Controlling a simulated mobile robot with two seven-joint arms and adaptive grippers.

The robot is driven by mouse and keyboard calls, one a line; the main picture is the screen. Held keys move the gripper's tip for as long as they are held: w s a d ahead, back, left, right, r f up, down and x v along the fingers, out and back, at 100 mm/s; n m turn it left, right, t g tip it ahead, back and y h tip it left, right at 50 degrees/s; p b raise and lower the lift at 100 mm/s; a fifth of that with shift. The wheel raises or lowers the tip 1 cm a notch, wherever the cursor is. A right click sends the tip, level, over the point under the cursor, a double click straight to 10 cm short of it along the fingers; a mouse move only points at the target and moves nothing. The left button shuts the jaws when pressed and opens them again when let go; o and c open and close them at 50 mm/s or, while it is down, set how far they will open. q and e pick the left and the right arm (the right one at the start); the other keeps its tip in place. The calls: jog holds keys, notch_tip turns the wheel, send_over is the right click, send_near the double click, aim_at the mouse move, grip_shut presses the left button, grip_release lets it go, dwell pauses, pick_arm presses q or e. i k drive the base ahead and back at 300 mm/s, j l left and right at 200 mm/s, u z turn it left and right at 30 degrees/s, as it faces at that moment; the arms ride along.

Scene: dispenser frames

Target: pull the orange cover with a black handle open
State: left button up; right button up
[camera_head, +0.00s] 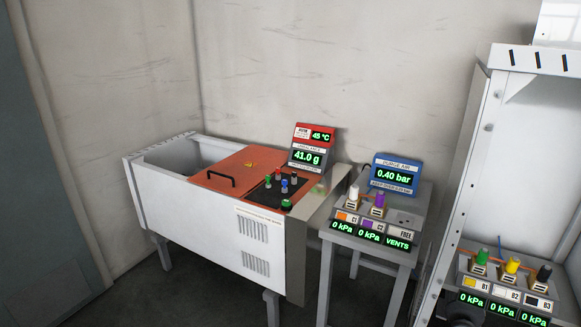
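The orange cover (237,168) lies flat on top of a white chest-like tank (200,215) on legs, left of centre. Its black bar handle (219,178) is near the front left edge of the cover. To the left of the cover, the tank top is uncovered and shows a grey hollow (178,158). The cover spans the middle of the tank top, up to a black panel at its right. Neither of my grippers shows in this view.
A black panel with several coloured vials (285,186) and a red scale display (312,148) sits right of the cover. A small table (405,222) with a blue pressure display (394,173) stands beside it. A white cabinet (478,125) is at far right.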

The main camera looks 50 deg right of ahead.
aim_at(235, 176)
jog(key=z, duration=1.2)
jog(key=i+j, duration=0.1)
jog(key=i, duration=0.35)
jog(key=l+z, duration=0.05)
